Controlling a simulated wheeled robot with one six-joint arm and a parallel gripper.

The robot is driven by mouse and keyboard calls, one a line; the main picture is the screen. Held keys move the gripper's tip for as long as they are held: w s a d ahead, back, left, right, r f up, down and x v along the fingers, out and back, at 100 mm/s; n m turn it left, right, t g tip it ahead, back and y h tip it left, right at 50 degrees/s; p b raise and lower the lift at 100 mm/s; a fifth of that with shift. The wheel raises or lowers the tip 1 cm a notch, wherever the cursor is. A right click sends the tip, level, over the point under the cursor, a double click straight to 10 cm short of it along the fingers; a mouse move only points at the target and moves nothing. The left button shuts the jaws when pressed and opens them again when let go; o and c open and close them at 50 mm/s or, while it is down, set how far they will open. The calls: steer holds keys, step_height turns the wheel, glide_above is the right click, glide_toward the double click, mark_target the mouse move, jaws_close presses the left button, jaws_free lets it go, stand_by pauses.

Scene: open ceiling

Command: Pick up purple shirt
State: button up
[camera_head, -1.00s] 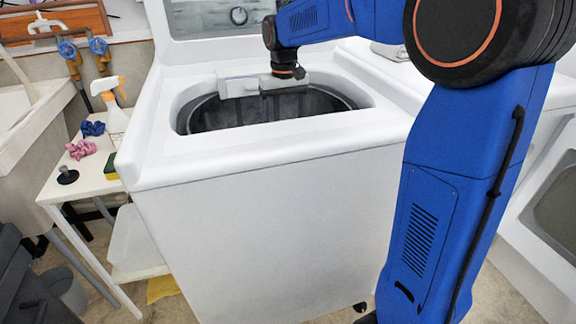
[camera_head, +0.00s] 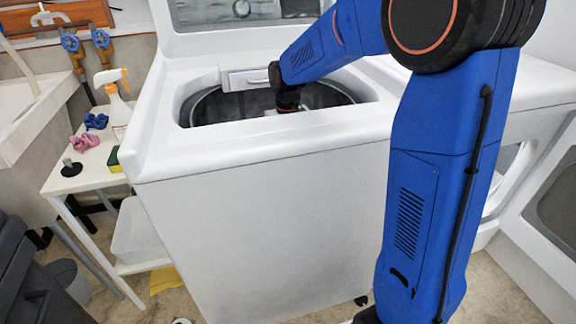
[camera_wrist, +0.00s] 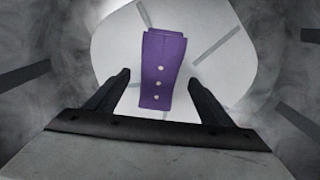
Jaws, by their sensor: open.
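The purple shirt (camera_wrist: 163,72) is a folded purple piece with several pale buttons, lying on the pale bottom of the washer drum in the wrist view. My gripper (camera_wrist: 155,85) is open, with one dark finger to each side of the shirt's lower end in the picture. The shirt appears beyond the fingertips, and I cannot tell the exact gap. In the head view my arm reaches down into the opening of the white washing machine (camera_head: 262,200). My gripper's fingers and the shirt are hidden there by the washer's rim.
The drum wall (camera_wrist: 265,70) surrounds my gripper. Left of the washer a white side table (camera_head: 72,180) holds a spray bottle (camera_head: 118,105), blue and pink scrunchies, a black stopper and a sponge. A sink (camera_head: 35,110) stands further left.

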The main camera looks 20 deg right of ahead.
steer(key=shift+s+f, duration=0.1)
steer(key=shift+f, duration=2.2)
steer(key=c, duration=1.3)
